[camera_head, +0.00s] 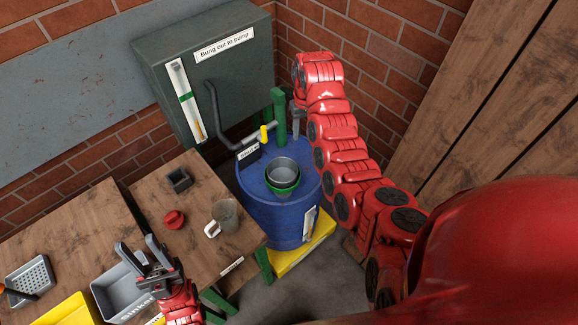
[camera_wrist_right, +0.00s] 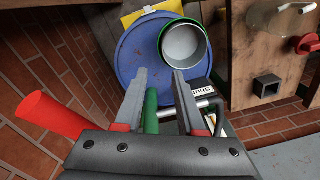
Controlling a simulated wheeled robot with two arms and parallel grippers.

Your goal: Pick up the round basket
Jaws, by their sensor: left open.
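The round basket (camera_head: 282,174) looks like a grey bowl with a green outer wall. It stands upright and empty on the blue drum (camera_head: 285,215). In the right wrist view the round basket (camera_wrist_right: 185,45) lies beyond my fingertips. My right gripper (camera_head: 296,108) is above the back of the drum, apart from the basket. In its own view my right gripper (camera_wrist_right: 157,82) has its fingers spread, with a green post (camera_wrist_right: 151,112) showing between them. My left gripper (camera_head: 138,245) is open and empty over a grey bin (camera_head: 118,292) at lower left.
A glass mug (camera_head: 224,216), a red knob-like piece (camera_head: 174,220) and a small dark square holder (camera_head: 179,181) stand on the wooden table (camera_head: 190,255). A grey cabinet (camera_head: 210,65) and brick walls close off the back.

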